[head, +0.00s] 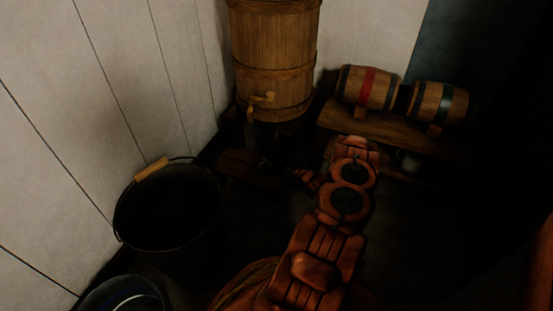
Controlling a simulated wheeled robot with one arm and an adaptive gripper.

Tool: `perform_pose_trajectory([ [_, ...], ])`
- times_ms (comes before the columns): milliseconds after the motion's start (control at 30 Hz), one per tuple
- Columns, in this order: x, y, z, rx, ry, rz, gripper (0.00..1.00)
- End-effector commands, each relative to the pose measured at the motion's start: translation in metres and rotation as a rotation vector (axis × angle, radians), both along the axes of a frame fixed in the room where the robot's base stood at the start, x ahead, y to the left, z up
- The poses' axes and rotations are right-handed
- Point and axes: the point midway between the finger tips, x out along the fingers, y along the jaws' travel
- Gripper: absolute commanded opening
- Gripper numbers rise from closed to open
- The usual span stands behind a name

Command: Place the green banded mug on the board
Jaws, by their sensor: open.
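My gripper (268,163) is a small dark shape at the end of my orange arm, below the tap of the large upright barrel. It is open, and its fingers are hard to make out in the shadow. I cannot tell whether a mug stands between or beside them. A greyish mug (409,161) sits in the shade under the keg bench at the right, apart from my gripper. No green band can be made out on it. A low wooden board-like surface (243,171) lies below the barrel, just left of my gripper; I cannot tell if it is the board.
The upright barrel (274,55) has a wooden tap (262,98). Two kegs, red-banded (367,87) and green-banded (440,104), lie on a bench (395,128). A black bucket (168,215) stands at the left wall, another round vessel (122,295) in front. The right side is very dark.

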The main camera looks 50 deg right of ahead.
Motion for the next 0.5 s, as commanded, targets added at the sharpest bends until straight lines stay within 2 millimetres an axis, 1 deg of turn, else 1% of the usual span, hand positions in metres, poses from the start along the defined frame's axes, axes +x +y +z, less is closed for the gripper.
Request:
perform_pose_trajectory([
  [133,0.000,0.000,0.003,0.000,0.000,0.000,1.00],
  [233,-0.010,0.000,0.003,0.001,0.001,-0.001,1.00],
  [367,-0.031,0.002,0.004,0.003,0.001,-0.003,1.00],
  [500,-0.059,0.003,0.005,0.002,0.002,-0.005,1.00],
])
